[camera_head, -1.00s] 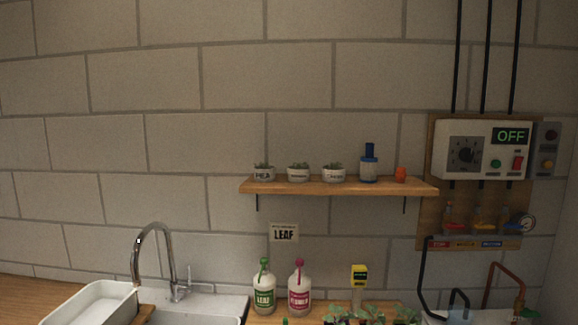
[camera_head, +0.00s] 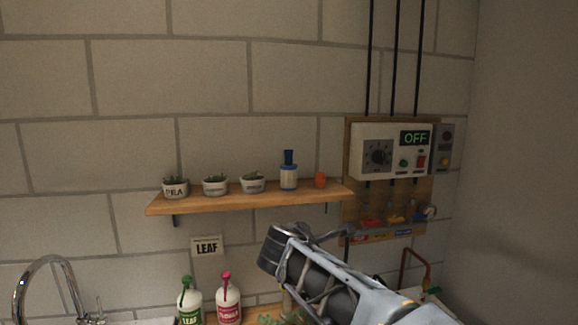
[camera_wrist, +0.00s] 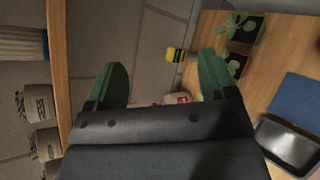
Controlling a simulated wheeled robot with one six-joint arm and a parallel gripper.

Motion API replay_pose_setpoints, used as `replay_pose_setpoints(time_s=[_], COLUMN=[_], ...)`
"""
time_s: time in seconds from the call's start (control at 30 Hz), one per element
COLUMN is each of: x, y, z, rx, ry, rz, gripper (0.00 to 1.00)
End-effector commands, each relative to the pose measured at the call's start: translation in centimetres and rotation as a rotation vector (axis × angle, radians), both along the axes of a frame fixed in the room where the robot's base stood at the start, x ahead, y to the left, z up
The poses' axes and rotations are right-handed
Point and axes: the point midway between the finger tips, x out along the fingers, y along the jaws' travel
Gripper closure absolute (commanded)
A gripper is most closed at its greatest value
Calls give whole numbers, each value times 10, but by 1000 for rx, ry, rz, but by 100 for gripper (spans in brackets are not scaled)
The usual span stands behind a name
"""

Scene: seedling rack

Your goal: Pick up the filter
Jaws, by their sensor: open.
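The filter (camera_head: 289,177) has a pale body with a blue base and blue top. It stands upright on the wooden wall shelf, between a small pot and an orange object. In the wrist view, a ribbed pale cylinder with a blue end (camera_wrist: 20,42), which looks like the filter, is cut off at the upper left. My gripper (camera_wrist: 163,78) is open and empty, its green fingers apart and to the right of the shelf edge there. In the head view, my arm reaches in below the shelf; its fingertips are not clear.
The wooden shelf (camera_head: 240,199) also holds several small potted plants and the orange object (camera_head: 320,179). A control box (camera_head: 391,151) reading OFF hangs to the right.

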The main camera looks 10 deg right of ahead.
Motion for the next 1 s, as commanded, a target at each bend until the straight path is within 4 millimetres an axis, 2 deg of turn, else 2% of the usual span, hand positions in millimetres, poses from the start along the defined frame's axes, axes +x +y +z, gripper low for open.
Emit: replay_pose_setpoints(time_s=[0.03,0.2,0.3,0.4,0.57,0.8,1.0], x=[17,55,68,76,95,133,152], y=[12,43,57,67,65,45,36], z=[27,90,114,130,141,142,141], rx=[-138,-554,-726,-838,-916,-921,-920], ry=[2,2,3,4,8,8,6], rz=[77,241,287,310,320,321,322], gripper=[23,23,23,23,23,23,23])
